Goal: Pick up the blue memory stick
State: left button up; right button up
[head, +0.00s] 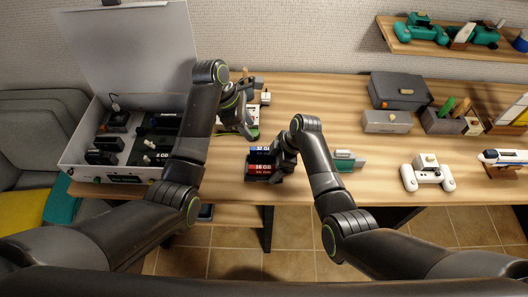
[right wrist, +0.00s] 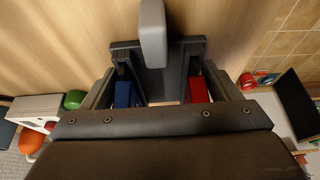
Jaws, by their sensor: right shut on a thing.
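The blue memory stick (head: 259,150), marked 32 GB, lies near the front of the wooden table. A red memory stick (head: 258,169), marked 16 GB, is on its near side, with dark material between them. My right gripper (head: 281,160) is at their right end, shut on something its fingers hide. In the right wrist view, blue (right wrist: 123,94) shows left of my right gripper's middle and red (right wrist: 198,89) right of it. A grey block (right wrist: 153,35) stands out above; I cannot tell what it belongs to. My left gripper (head: 246,118) hangs farther back; its jaw opening is unclear.
An open white case (head: 75,157) with dark items is at the left. A green item (head: 345,161) lies right of my right gripper, with a white controller (head: 427,176) beyond. A dark grey box (head: 398,90) stands at the back right. The table's front edge is close.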

pick_arm(q)
send_over(264, 148)
jog(key=a, duration=0.2)
jog(key=f, duration=0.5)
jog(key=shift+s+a+f, duration=0.1)
jog(key=shift+s, duration=0.25)
jog(key=shift+x, duration=3.15)
jog(key=shift+w+a, duration=0.1)
jog(key=shift+w, duration=0.05)
grip_shut()
